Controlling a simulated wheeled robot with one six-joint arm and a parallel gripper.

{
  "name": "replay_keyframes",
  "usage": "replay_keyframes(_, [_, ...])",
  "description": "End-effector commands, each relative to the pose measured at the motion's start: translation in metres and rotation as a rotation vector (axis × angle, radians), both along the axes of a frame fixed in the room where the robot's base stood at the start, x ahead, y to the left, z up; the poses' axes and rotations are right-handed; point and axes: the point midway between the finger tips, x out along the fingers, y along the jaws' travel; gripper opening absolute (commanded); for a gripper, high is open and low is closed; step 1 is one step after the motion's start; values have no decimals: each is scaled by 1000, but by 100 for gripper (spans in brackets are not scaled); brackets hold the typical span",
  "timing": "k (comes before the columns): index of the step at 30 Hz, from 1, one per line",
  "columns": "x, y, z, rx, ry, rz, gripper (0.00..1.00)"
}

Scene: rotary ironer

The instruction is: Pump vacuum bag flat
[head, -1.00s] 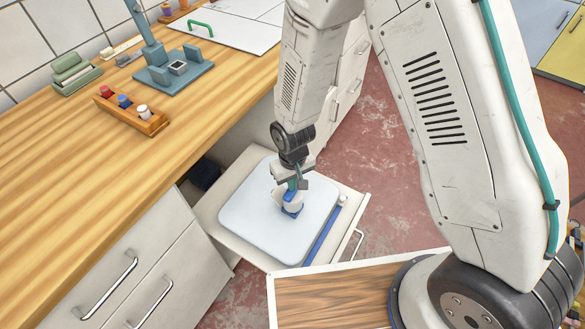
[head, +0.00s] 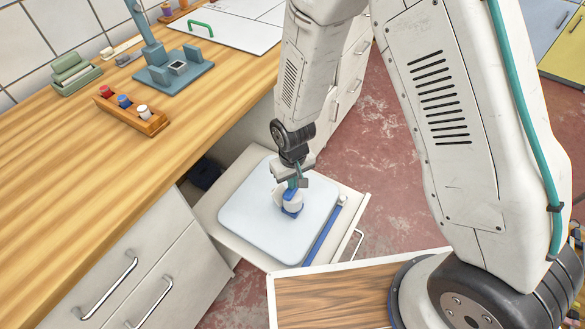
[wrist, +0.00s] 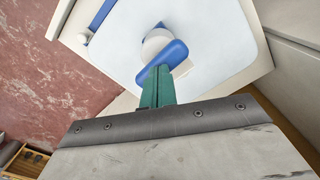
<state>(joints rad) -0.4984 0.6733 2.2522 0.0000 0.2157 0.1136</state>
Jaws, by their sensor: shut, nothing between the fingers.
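A pale, smooth vacuum bag (head: 248,222) with rounded corners lies in the pulled-out drawer; it also shows in the wrist view (wrist: 215,35). How thick it is, I cannot tell. My gripper (head: 297,184) points down at the pump. Its teal fingers (wrist: 158,88) are shut with nothing between them, close against or just above the handle. Whether they touch it, I cannot tell.
A blue strip (head: 325,236) runs along the bag's right side in the open drawer (head: 257,253). Red floor (head: 345,140) lies beyond the drawer.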

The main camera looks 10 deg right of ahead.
Motion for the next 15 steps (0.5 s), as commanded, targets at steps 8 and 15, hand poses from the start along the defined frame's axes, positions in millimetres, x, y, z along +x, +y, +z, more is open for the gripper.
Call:
replay_keyframes(8, [0, 0, 15, 0, -1, 0, 0])
replay_keyframes(15, [0, 0, 27, 0, -1, 0, 0])
